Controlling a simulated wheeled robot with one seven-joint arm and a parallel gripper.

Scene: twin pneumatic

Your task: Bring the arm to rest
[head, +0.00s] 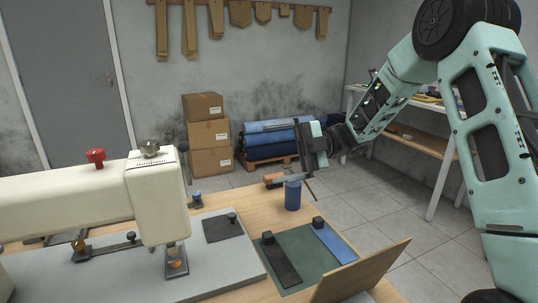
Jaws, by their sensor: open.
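My gripper (300,148) is at the end of my pale green arm, which reaches in from the right. It hangs in the air near the middle of the head view, with its fingers toward the left. It is open, and I see nothing held in it. I cannot tell how far apart the gripper and the cup tools are.
A green mat (305,248) holds a black strip (281,262) and a blue strip (333,240). A wooden board (362,272) tilts at front. Boxes (208,133), blue rolls (268,140) and a side bench (425,145) stand behind.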

